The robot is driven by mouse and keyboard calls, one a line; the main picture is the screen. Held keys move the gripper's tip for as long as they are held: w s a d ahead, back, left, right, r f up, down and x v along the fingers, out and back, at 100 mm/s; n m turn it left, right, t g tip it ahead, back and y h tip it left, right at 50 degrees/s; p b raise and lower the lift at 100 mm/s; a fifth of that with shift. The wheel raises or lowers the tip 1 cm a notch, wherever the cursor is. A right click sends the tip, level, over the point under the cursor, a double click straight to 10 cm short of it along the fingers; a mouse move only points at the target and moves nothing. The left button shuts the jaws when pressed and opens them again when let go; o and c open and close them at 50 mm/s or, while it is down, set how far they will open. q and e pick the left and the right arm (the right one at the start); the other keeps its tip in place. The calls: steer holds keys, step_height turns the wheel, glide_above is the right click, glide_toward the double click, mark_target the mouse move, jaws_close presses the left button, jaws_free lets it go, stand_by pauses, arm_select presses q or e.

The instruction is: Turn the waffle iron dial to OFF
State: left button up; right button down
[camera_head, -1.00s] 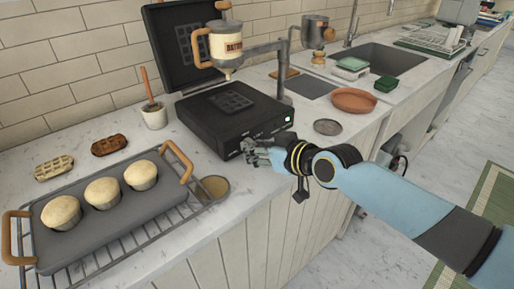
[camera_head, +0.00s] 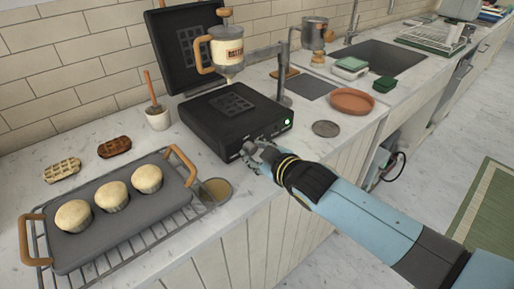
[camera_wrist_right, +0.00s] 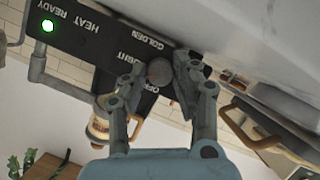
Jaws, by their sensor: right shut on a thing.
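The black waffle iron (camera_head: 212,135) stands on the counter with its lid (camera_head: 183,45) raised. My right gripper (camera_head: 258,150) is at its front panel. In the right wrist view, the fingers of my right gripper (camera_wrist_right: 160,78) are shut on the round grey dial (camera_wrist_right: 159,70). The words GOLDEN, OFF and a partly covered LIGHT surround the dial. The fingers hide part of the dial, and I cannot tell where it points. The green READY light (camera_wrist_right: 47,25) is lit. My left gripper is not in view.
A tray (camera_head: 140,217) with three muffins rests on a wire rack at the left. Two waffles lie behind it. A batter dispenser (camera_head: 227,50) hangs above the waffle iron. A terracotta dish (camera_head: 352,101) and a round grey disc (camera_head: 326,128) are at the right.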

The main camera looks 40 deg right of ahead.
steer(key=n+h+b, duration=0.1)
steer(key=n+b, duration=0.1)
steer(key=b, duration=0.2)
steer(key=f+n+t+h+b, duration=0.1)
steer(key=n+b, duration=0.1)
steer(key=b, duration=0.3)
steer(key=shift+a+n+h, duration=0.15)
steer(key=shift+n+h, duration=0.25)
steer(key=shift+r+n+t+b, duration=0.35)
steer(key=shift+n+b, duration=0.45)
steer(key=shift+b, duration=0.6)
steer(key=shift+f+h, duration=0.1)
steer(key=shift+h, duration=0.3)
steer(key=c, duration=1)
jaws_free()
steer(key=shift+c, duration=0.2)
steer(key=shift+s, duration=0.15)
steer(key=v, duration=0.8)
